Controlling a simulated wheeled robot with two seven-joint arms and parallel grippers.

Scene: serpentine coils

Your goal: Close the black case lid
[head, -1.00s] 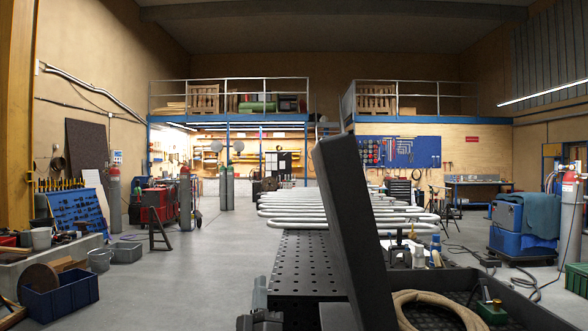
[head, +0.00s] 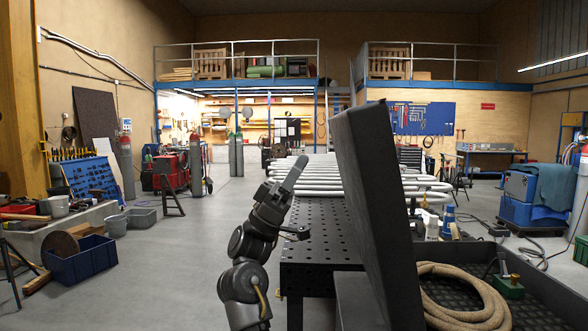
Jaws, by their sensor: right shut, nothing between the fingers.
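The black case (head: 556,284) lies at the lower right of the head view, its front cut off by the frame. Its lid (head: 366,180) stands open, nearly upright and leaning slightly left. My right gripper (head: 296,172) is to the left of the lid in the picture, on its outer side. Its fingers are together, pointing up and right, with nothing between them. A gap shows between the gripper and the lid. My left gripper is not in view.
A perforated dark table (head: 318,232) with pale serpentine tubes (head: 318,172) stands behind the lid.

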